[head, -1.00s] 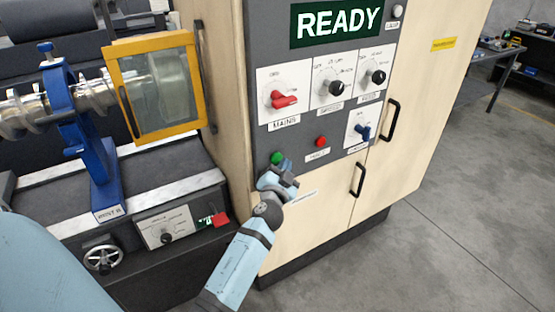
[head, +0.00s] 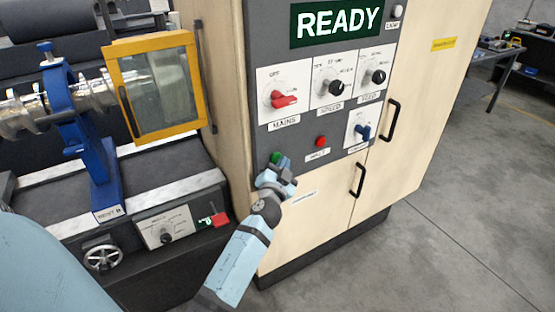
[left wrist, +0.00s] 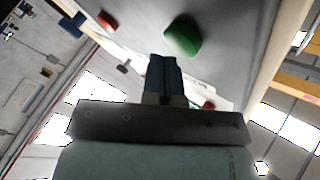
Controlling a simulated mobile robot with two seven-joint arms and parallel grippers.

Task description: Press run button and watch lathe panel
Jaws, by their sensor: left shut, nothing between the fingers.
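The grey control panel (head: 335,130) stands upright on the cabinet front, and its dark green display (head: 337,22) reads READY. A green button (head: 276,158) sits low on the panel's left side. It shows large in the left wrist view (left wrist: 183,36), just beyond and right of my fingertips. My left gripper (head: 276,171) is shut and empty, right below the green button. In the left wrist view its closed fingers (left wrist: 164,66) show at the middle; I cannot tell whether they touch the button. A red button (head: 321,141) is to the right. My right gripper is not in view.
A red mains switch (head: 283,100), black knobs (head: 336,87) and a blue switch (head: 362,131) are on the panel. The lathe with its yellow-framed guard (head: 150,137) is at left. Black door handles (head: 358,180) stick out at right.

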